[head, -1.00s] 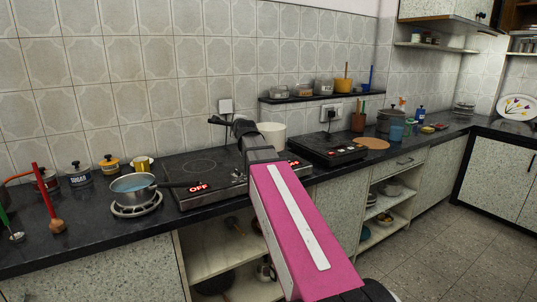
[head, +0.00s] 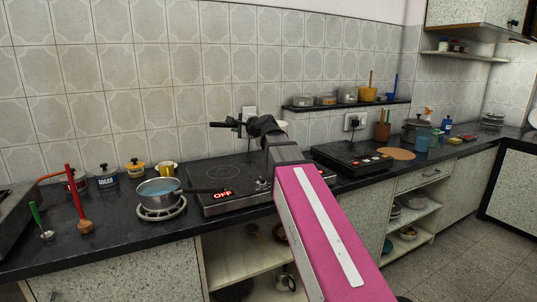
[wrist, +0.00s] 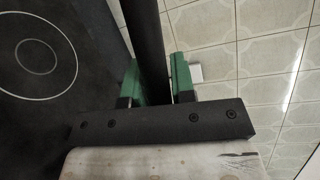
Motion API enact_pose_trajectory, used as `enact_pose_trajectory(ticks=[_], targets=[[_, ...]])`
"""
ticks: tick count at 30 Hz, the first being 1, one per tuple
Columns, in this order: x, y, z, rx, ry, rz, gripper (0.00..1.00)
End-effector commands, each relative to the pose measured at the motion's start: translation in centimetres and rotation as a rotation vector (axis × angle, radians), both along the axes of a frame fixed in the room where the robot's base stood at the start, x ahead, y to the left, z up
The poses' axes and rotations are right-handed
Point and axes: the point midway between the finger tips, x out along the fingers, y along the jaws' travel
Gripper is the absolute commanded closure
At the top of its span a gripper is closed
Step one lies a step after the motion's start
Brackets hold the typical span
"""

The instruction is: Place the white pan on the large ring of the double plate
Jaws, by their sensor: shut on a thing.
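My gripper (head: 246,125) is above the back of the double plate, near the tiled wall. In the wrist view its green fingers (wrist: 155,82) are shut on a black handle (wrist: 146,35). A small part of the white pan (head: 283,126) shows behind my wrist; the rest is hidden, and its body is not visible in the wrist view. The black double plate (head: 210,202) lies on the counter below, with a red OFF display at its front. Its ring (head: 234,172) shows in the head view, and concentric rings (wrist: 77,62) show at the left in the wrist view.
A grey pot (head: 160,193) with bluish contents stands on a small round burner left of the plate. Several jars and a yellow mug (head: 167,168) stand behind it. Another black cooker (head: 345,156) is to the right, below a wall shelf (head: 330,107).

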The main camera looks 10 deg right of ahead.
Motion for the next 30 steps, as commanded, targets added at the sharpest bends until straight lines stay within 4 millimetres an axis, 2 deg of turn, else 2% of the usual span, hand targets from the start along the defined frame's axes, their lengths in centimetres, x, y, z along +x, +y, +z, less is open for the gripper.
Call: enact_pose_trajectory(ticks=[3, 15, 20, 26, 30], targets=[[1.9, -1.4, -1.2, -0.001, 0.001, -0.004, 1.00], [7.1, -5.8, -5.3, -0.003, -0.001, -0.005, 1.00], [8.1, -6.6, -6.2, -0.002, -0.001, -0.003, 1.00], [8.2, -6.8, -6.8, -0.001, 0.000, -0.003, 1.00], [8.2, -6.8, -8.3, -0.002, 0.001, -0.004, 1.00]])
